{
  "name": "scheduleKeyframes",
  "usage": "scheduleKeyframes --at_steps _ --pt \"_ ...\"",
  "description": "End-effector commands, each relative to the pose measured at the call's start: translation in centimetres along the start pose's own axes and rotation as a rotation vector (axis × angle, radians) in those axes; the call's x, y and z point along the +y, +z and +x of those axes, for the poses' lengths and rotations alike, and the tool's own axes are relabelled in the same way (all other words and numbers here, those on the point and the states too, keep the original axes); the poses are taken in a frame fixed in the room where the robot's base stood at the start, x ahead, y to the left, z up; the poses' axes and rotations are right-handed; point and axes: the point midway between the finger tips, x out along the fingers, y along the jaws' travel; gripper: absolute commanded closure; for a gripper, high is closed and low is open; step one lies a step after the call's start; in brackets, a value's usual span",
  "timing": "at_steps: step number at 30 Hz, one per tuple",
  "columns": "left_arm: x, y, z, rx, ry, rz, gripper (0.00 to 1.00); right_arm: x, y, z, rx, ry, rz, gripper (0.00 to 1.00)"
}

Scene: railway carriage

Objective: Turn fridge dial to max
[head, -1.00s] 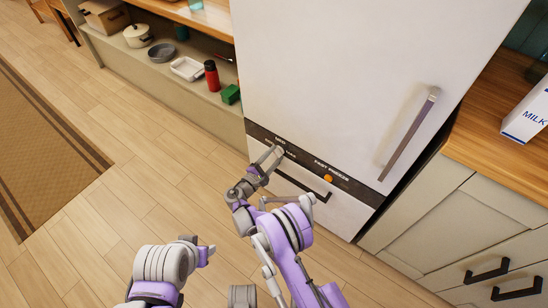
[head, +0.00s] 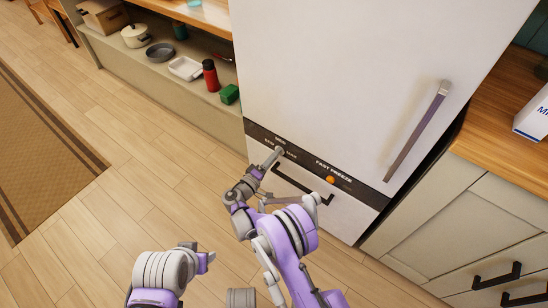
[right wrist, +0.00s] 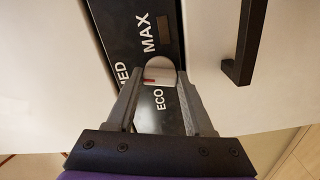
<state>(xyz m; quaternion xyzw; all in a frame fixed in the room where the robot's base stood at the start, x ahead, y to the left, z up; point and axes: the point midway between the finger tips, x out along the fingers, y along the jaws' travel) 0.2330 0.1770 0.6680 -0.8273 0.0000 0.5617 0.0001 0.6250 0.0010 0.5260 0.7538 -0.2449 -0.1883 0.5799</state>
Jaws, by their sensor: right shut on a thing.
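The fridge (head: 350,75) is a tall white unit with a black control strip across its lower front. The fridge dial (right wrist: 159,70) is a small light-grey knob on that strip, with a red mark on its left side in the right wrist view, facing the MED label (right wrist: 122,75). The MAX label (right wrist: 149,35) is above it and the ECO label (right wrist: 159,100) below in that view. My right gripper (head: 275,155) is shut on the dial, one finger on each side.
An orange fast-freeze button (head: 330,180) sits right of the dial. A black drawer handle (head: 300,185) is just below, close to my right gripper. A long upright door handle (head: 417,130) is at the right. Open shelves with kitchen things stand left.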

Motion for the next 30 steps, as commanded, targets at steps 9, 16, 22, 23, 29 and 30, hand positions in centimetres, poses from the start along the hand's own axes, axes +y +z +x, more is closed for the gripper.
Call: scheduleKeyframes --at_steps 9,16,22,23,29,30 --pt "0.0 0.2 0.8 -0.002 0.0 0.0 0.5 -0.1 0.0 -0.1 -0.001 -0.001 0.299 1.0" --pt "0.0 0.3 1.2 -0.002 0.0 0.0 0.5 -0.1 0.0 -0.1 -0.001 -0.001 0.517 1.0" --pt "0.0 0.3 1.5 -0.003 0.0 0.0 0.5 -0.1 0.0 -0.1 -0.001 -0.001 0.692 1.0" --pt "0.0 0.3 1.6 -0.003 0.0 0.0 0.5 -0.1 0.0 -0.1 -0.001 -0.001 0.715 1.0" --pt "0.0 0.4 1.8 -0.003 0.0 0.0 0.5 -0.1 0.0 -0.1 -0.001 -0.001 0.848 1.0" --pt "0.0 0.4 1.8 -0.003 0.0 0.0 0.5 -0.1 0.0 -0.1 -0.001 -0.001 0.868 1.0"
